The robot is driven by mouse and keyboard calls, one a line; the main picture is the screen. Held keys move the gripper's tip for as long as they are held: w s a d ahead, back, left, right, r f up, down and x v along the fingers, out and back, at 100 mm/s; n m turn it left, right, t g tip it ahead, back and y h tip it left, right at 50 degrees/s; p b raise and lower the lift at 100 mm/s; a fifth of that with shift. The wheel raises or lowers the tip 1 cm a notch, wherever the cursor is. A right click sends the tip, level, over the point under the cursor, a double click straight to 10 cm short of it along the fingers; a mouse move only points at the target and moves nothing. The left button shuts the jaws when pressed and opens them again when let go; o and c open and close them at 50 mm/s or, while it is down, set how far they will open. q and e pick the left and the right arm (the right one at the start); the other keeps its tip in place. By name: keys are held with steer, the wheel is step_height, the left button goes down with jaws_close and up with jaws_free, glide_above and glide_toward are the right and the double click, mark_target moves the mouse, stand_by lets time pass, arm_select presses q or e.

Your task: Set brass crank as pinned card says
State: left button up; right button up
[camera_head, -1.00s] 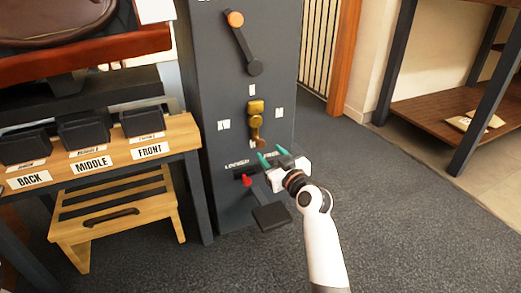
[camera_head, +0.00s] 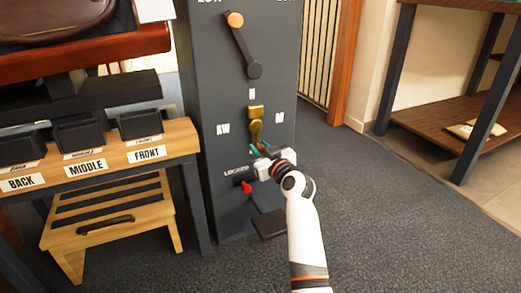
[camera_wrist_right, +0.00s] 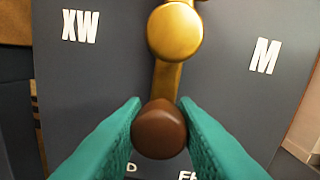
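The brass crank (camera_head: 255,122) is on the front of the dark grey column, its arm hanging down from its hub. In the right wrist view its round brass hub (camera_wrist_right: 175,32) is at the top and its brown knob (camera_wrist_right: 159,129) is lower centre. My right gripper (camera_head: 258,149) is at the crank's lower end. Its green fingers (camera_wrist_right: 160,103) are apart, one on each side of the knob; I cannot tell whether they touch it. Plates reading XW (camera_wrist_right: 80,25) and M (camera_wrist_right: 264,56) flank the crank. No readable pinned card shows. My left gripper is out of view.
A black lever with an orange knob (camera_head: 236,20) is above the crank. A red-tipped lever (camera_head: 247,187) is below, near LOCKED lettering. A wooden shelf (camera_head: 110,160) with BACK, MIDDLE and FRONT bins stands left, above a step stool (camera_head: 115,222). Carpet at right is clear.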

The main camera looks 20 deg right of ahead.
jaws_close()
